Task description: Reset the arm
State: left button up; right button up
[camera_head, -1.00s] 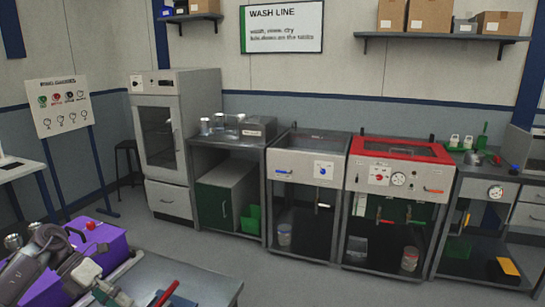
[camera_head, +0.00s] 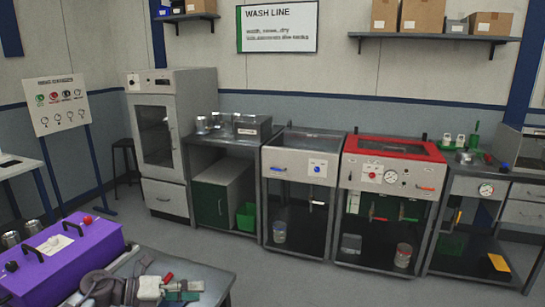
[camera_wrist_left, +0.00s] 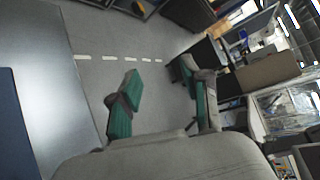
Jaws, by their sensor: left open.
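My left gripper (camera_head: 180,290) shows at the bottom of the head view, with grey links and green finger pads. It is over or beside the grey bench surface, just right of a purple box; its exact height is unclear. In the left wrist view the two green-padded fingers of the left gripper (camera_wrist_left: 160,75) are spread wide, with only floor between them. It holds nothing. My right gripper is in neither view now.
The purple box (camera_head: 68,250) has knobs on top and stands left of my left gripper. A grey bench (camera_head: 210,282) lies below. Beyond open floor (camera_head: 265,285) stand a cabinet (camera_head: 172,120), a sink unit (camera_head: 300,160) and a red-topped washer (camera_head: 395,165).

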pick_arm(q)
jog(key=d+r+n+t, duration=0.3)
jog(key=d+n+t, duration=0.2)
jog(key=n+t, duration=0.45)
jog(key=s+a+f+n+g+y, duration=0.1)
jog(key=s+a+f+n+y, duration=0.45)
jog(key=n, duration=0.45)
jog(key=s+a+f+n+y, duration=0.2)
jog(key=s+f+n+y, duration=0.4)
jog(key=n+y, duration=0.4)
jog(key=s+d+f+n+g+h, duration=0.1)
jog(key=s+f+n+g, duration=0.15)
jog(key=s, duration=0.55)
jog(key=s+f+n+g, duration=0.1)
jog(key=s+g, duration=0.3)
jog(key=s, duration=0.3)
jog(key=s+d+f+n+g+h, duration=0.1)
jog(key=s+n+g, duration=0.15)
jog(key=s, duration=0.55)
notch_tip(320, 180, down, 28)
jog(key=s+g, duration=0.2)
jog(key=s, duration=0.1)
jog(key=s+a+f+m+g, duration=0.1)
jog(key=s+a+f, duration=0.2)
jog(key=s+f, duration=1.1)
jog(key=shift+s+a+f, duration=0.2)
jog(key=shift+s, duration=0.45)
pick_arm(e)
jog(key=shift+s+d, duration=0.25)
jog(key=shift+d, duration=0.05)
